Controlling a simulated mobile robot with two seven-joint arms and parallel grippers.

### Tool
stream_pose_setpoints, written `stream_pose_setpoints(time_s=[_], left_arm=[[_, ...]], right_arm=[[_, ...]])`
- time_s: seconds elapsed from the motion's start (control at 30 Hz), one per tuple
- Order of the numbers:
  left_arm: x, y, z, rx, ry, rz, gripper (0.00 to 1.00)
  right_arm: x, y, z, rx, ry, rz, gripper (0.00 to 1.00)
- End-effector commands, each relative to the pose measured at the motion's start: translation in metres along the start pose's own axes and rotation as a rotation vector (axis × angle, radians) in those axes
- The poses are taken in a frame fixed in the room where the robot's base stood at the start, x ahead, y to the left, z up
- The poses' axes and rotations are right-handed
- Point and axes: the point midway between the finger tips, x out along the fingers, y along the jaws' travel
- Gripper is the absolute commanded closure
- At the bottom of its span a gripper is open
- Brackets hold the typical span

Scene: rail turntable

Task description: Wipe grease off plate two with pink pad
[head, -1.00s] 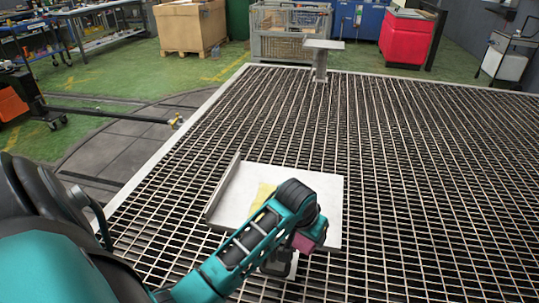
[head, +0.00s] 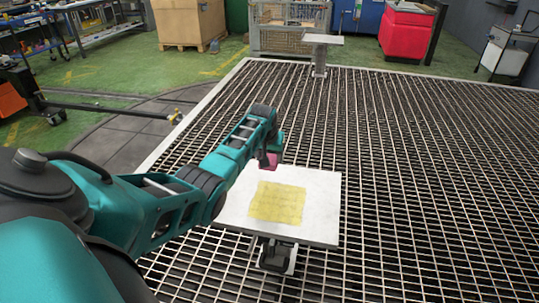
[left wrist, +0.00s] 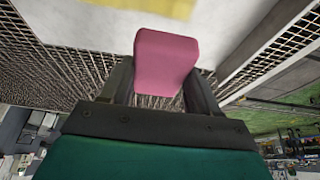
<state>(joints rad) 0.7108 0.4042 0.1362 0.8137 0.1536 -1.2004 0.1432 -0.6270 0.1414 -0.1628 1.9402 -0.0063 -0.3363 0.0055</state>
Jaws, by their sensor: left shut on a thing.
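A white square plate (head: 322,205) stands low over the grating in the middle of the head view. A yellow grease patch (head: 276,202) covers its middle. My left gripper (head: 265,155) is shut on the pink pad (head: 269,162) at the plate's far edge. In the left wrist view the pink pad (left wrist: 165,62) sits between the two fingers, with the white plate (left wrist: 225,35) and part of the yellow patch (left wrist: 150,6) beyond it. I cannot tell whether the pad touches the plate. My right gripper is not in view.
The plate rests on a bracketed post (head: 275,256) above a wide metal grating (head: 420,180). A second small plate on a post (head: 322,40) stands at the far edge. A red cabinet (head: 406,36) and a wooden crate (head: 189,24) stand behind. The grating to the right is clear.

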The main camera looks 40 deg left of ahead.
Motion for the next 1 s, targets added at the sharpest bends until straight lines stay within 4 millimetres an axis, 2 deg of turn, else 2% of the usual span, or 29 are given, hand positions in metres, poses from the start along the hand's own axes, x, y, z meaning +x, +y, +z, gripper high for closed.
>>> stream_pose_setpoints(time_s=[0.27, 0.67, 1.0], left_arm=[[0.015, -0.001, 0.006, -0.002, 0.0, -0.001, 0.63], [0.052, -0.001, 0.021, -0.001, 0.0, -0.001, 0.63], [0.055, -0.001, 0.023, -0.001, 0.0, -0.001, 0.63]], right_arm=[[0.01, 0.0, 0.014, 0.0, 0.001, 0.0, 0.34], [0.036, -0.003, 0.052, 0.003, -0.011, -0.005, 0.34], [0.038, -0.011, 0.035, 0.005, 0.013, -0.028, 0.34]])
